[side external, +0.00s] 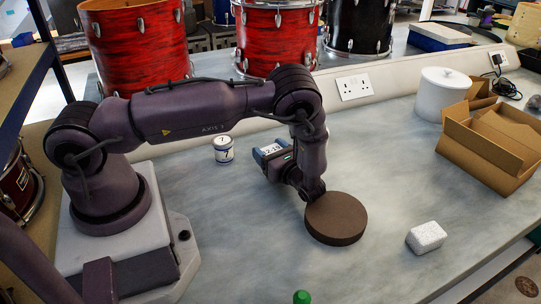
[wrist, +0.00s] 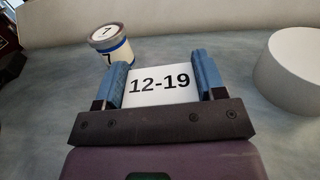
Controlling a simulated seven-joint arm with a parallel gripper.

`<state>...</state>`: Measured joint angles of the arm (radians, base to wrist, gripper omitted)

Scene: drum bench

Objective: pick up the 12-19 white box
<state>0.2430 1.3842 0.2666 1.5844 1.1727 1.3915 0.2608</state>
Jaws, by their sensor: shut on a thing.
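The 12-19 white box (wrist: 160,86) shows in the wrist view with its black "12-19" print facing the camera. My gripper (wrist: 158,84) has its blue fingers on the left and right sides of the box and is shut on it. In the side external view the box (side external: 271,150) shows small at the end of my gripper (side external: 269,153), behind my wrist. My arm hides its lower part there, so I cannot tell whether it touches the bench.
A white jar marked 7 (side external: 223,150) stands left of my gripper. A brown round disc (side external: 336,218) and a white speckled block (side external: 426,238) lie at the front. An open cardboard box (side external: 487,150) and a white canister (side external: 440,95) stand at the right. Red drums (side external: 137,50) stand behind.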

